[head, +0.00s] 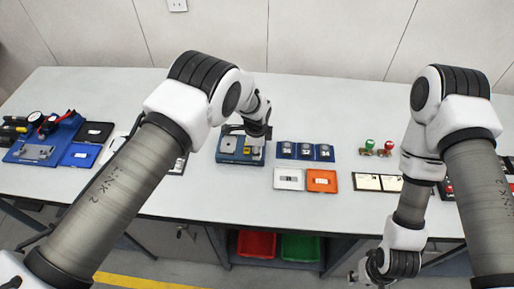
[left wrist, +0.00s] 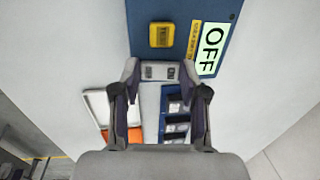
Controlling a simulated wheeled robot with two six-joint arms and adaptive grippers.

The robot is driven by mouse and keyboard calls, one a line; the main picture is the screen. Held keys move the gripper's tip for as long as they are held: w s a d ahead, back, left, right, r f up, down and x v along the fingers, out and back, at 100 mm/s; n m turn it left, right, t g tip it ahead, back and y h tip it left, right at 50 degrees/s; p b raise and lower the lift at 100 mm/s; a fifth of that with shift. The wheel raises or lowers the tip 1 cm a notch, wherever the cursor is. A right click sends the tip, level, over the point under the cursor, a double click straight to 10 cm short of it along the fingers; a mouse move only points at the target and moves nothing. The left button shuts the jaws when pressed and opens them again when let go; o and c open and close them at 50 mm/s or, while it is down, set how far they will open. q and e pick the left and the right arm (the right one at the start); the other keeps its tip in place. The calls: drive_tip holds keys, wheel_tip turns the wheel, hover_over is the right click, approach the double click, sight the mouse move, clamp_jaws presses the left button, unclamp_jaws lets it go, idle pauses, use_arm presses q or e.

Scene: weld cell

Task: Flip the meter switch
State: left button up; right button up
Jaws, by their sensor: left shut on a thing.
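The blue meter (head: 228,158) sits on the table, left of centre. In the left wrist view the meter (left wrist: 200,8) shows a yellow TEST button (left wrist: 163,35) and a pale display (left wrist: 210,48) reading OFF. My left gripper (head: 258,134) is at the meter's right part. In the left wrist view its fingertips (left wrist: 160,76) are shut on the grey switch (left wrist: 160,71) at the meter's edge, one on each side; dark markings show on the switch. My right gripper (head: 372,277) hangs low in front of the table, apart from everything; its jaws are too small to read.
Red and green knobs (head: 376,146) are farther right. A blue fixture (head: 70,128) is at the far left. The table's back is clear.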

use_arm(q)
drive_tip(key=shift+f+g+b, duration=0.3)
drive_tip(key=shift+f+b, duration=0.15)
drive_tip(key=shift+b, duration=0.3)
drive_tip(key=shift+w+r+g+b, duration=0.1)
drive_tip(key=shift+r+g+b, duration=0.1)
drive_tip(key=shift+g+b, duration=0.25)
drive_tip(key=o, duration=1.1)
drive_tip(key=shift+c, duration=0.2)
drive_tip(key=shift+o, duration=0.4)
drive_tip(key=shift+w, duration=0.1)
drive_tip(key=shift+r, duration=0.15)
wheel_tip(320, 180, up, 12)
